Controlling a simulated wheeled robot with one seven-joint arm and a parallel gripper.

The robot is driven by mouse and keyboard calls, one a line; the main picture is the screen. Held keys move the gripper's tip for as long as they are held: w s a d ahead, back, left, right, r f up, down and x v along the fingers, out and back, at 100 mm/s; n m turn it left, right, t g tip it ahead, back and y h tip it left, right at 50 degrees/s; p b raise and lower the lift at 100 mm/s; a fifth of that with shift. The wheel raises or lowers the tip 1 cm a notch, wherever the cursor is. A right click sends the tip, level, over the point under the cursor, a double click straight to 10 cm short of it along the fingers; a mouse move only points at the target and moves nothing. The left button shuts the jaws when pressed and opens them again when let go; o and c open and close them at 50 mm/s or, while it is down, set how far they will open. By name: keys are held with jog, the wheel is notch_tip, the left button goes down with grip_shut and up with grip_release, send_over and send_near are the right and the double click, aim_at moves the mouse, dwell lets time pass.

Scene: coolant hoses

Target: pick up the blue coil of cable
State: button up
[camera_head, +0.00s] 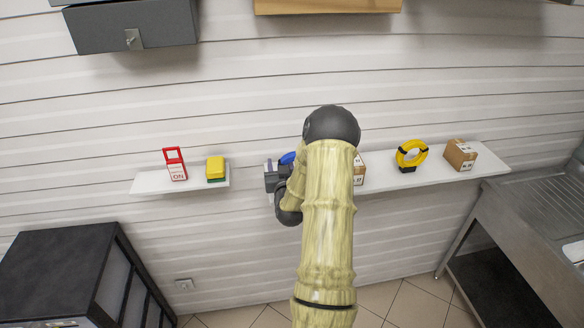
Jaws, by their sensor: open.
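The blue coil of cable (287,158) shows only as a small blue arc against the wall, at the left side of my arm. My arm and gripper hide most of it. My gripper (272,175) is open, just to the left of and below the visible blue part. From this view I cannot tell whether the fingers touch the coil or stand around it.
A white wall shelf (400,181) holds a yellow coil (411,156) and a cardboard box (460,154); another box (359,169) is partly behind my arm. Further left are a red-and-white tag (175,164) and a yellow-green sponge (215,168). A grey cabinet (135,25) hangs above.

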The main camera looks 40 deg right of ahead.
jog(key=shift+s+r, duration=0.1)
jog(key=shift+s, duration=0.1)
jog(key=shift+a, duration=0.25)
jog(key=shift+c, duration=0.2)
jog(key=c, duration=0.3)
grip_shut()
